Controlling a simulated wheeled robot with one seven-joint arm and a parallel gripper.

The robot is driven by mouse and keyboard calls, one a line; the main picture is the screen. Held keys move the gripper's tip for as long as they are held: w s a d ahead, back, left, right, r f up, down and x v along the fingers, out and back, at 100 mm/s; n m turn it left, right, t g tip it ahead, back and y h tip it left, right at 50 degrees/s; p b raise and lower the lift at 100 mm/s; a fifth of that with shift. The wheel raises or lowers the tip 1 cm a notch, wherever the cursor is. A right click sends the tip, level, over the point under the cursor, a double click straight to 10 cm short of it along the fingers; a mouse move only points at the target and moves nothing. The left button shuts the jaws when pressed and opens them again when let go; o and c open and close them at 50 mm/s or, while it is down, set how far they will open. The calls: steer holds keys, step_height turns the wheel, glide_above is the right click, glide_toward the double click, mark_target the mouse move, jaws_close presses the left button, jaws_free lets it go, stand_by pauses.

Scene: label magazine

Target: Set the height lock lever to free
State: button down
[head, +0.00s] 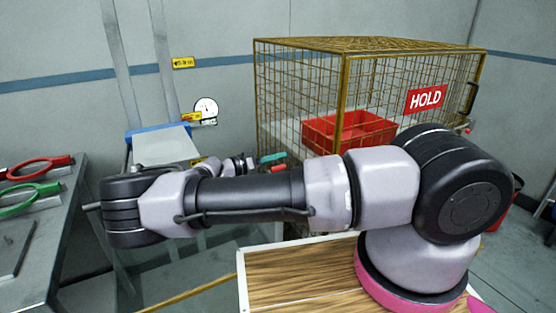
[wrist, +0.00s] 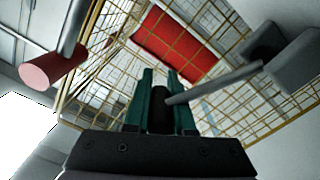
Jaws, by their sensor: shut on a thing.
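In the wrist view, the two green fingers of my gripper (wrist: 160,76) are shut around the dark end of a grey rod, which looks like the height lock lever (wrist: 215,82). The rod runs up and right from the fingers to a grey block (wrist: 292,62). In the head view, the teal fingertips of my gripper (head: 272,158) show beyond my forearm, in front of the cage. The forearm hides most of the lever area there. I cannot read any free or lock marking.
A yellow wire cage (head: 345,90) with a HOLD sign (head: 426,99) holds a red bin (head: 345,133). A red-ended cylinder (wrist: 52,70) on a rod is left of my gripper. A grey bench (head: 40,235) with red-handled (head: 40,163) and green-handled (head: 30,198) tools stands left.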

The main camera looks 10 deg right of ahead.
stand_by(0.4)
steer(key=c, duration=0.8)
jaws_free()
steer(key=shift+o, duration=0.2)
steer(key=shift+a, duration=0.1)
steer(key=v, duration=1)
steer(key=shift+a, duration=0.35)
steer(key=shift+s, duration=0.1)
